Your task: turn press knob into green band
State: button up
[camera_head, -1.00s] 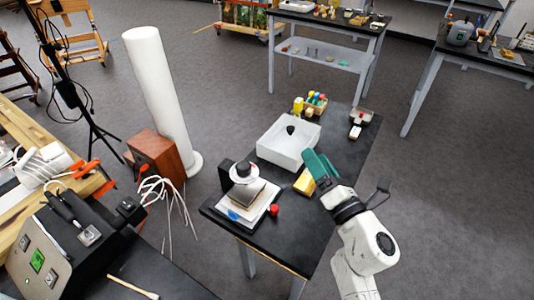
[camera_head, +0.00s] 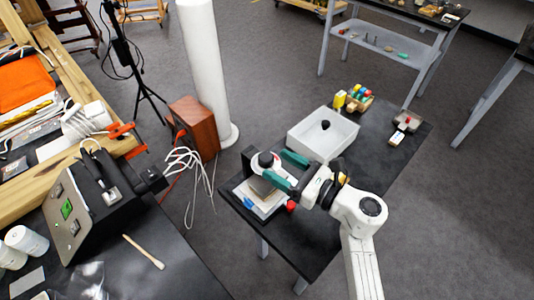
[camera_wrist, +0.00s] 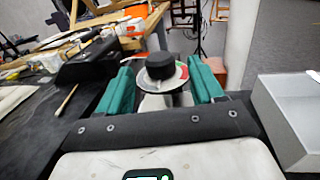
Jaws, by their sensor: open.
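In the wrist view the knob (camera_wrist: 170,66) is between the fingers, with a gap on both sides. Green and red parts of the dial (camera_wrist: 183,73) show behind the knob's right side; the knob hides much of the dial. My gripper (camera_head: 275,164) has green fingers, open and level with the press top. The fingers also show in the wrist view (camera_wrist: 160,72).
A white open bin (camera_head: 322,148) stands on the table just right of my gripper. A red ball (camera_head: 291,206) and a blue item (camera_head: 249,204) lie by the press. White cables and a wooden box (camera_head: 193,127) are left of the table.

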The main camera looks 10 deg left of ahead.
aim_at(272, 163)
jog(key=x, duration=0.5)
jog(key=shift+p, duration=0.3)
jog(key=shift+c, duration=0.5)
jog(key=c, duration=0.9)
jog(key=shift+o, duration=0.2)
jog(key=shift+f+m+t+h, duration=0.1)
jog(key=shift+m+t+h, duration=0.2)
jog(key=shift+t, duration=0.1)
